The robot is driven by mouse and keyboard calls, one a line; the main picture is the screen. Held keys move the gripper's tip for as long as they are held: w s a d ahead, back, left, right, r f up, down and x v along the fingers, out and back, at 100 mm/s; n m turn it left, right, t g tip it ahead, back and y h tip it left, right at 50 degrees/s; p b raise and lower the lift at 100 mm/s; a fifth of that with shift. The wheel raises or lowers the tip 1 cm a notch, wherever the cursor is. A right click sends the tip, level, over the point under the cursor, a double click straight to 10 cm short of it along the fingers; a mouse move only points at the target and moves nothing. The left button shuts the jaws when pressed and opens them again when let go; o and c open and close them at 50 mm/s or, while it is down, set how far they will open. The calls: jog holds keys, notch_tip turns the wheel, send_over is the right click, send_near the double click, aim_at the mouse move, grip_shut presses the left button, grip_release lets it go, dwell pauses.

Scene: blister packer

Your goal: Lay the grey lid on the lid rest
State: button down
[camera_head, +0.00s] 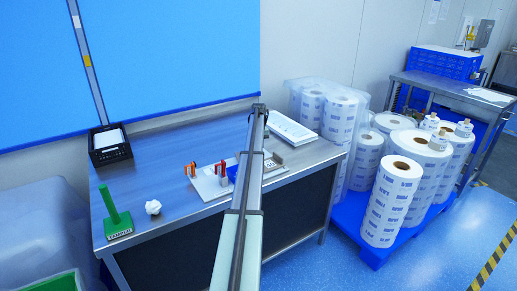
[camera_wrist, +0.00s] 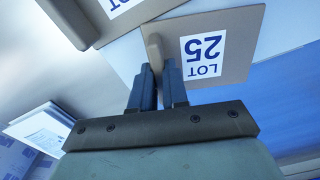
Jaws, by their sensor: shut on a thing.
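In the wrist view my gripper (camera_wrist: 158,78) is shut on the upright tan handle of a flat grey lid (camera_wrist: 190,25). The lid carries a white label reading LOT 25. It lies just beyond my fingertips, and its gap to the surface below cannot be judged. In the head view my arm crosses the desk and hides the fingers. A grey plate (camera_head: 277,168) with a small label shows beside the arm there. I cannot tell the lid rest apart with certainty.
A pale board (camera_head: 207,190) with red and orange items stands left of my arm. A green tamper (camera_head: 115,215), a crumpled white ball (camera_head: 153,207) and a black device (camera_head: 110,147) are farther left. White sheets (camera_head: 292,128) lie behind. Another grey-brown piece (camera_wrist: 75,20) edges the wrist view.

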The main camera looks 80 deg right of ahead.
jog(key=shift+c, duration=2.4)
grip_release()
jog(key=shift+r, duration=3.5)
jog(key=shift+w, duration=0.1)
